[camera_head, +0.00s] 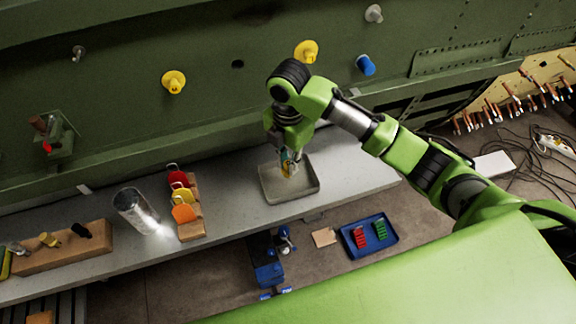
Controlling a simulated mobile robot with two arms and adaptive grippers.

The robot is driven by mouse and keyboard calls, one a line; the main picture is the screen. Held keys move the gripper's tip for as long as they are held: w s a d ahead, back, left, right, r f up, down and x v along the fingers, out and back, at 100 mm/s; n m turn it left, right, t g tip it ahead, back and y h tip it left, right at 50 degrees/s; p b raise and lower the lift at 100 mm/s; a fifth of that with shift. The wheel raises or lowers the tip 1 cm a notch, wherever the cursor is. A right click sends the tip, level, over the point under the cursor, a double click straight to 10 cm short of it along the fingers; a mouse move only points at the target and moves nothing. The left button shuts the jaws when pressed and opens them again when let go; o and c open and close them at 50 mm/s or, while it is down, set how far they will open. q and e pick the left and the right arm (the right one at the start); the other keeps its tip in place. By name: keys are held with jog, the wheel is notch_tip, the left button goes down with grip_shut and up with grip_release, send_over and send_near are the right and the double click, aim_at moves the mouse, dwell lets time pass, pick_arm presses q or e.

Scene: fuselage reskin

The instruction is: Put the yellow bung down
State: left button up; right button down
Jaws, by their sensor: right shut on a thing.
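My right gripper (287,155) reaches down from above the bench and points into a shallow grey tray (266,195). It is shut on a small yellow bung (290,168), partly hidden by the fingers. The bung is over or inside the tray; I cannot tell whether it touches the tray floor. My left gripper is not in view.
The grey bench (225,200) also holds a rack of red, yellow and orange tags (183,213), a shiny metal cylinder (133,208) and a wooden block (62,250) with plugs. The green fuselage wall (120,110) behind carries yellow plugs (173,81) and a blue plug (366,65).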

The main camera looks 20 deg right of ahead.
jog(key=shift+w+f, duration=0.25)
jog(key=shift+f, duration=0.1)
notch_tip(320, 180, down, 2)
jog(key=shift+f+p, duration=0.1)
jog(key=shift+p, duration=1)
jog(key=shift+f, duration=0.4)
jog(key=c, duration=2)
grip_release()
jog(key=shift+o, duration=0.2)
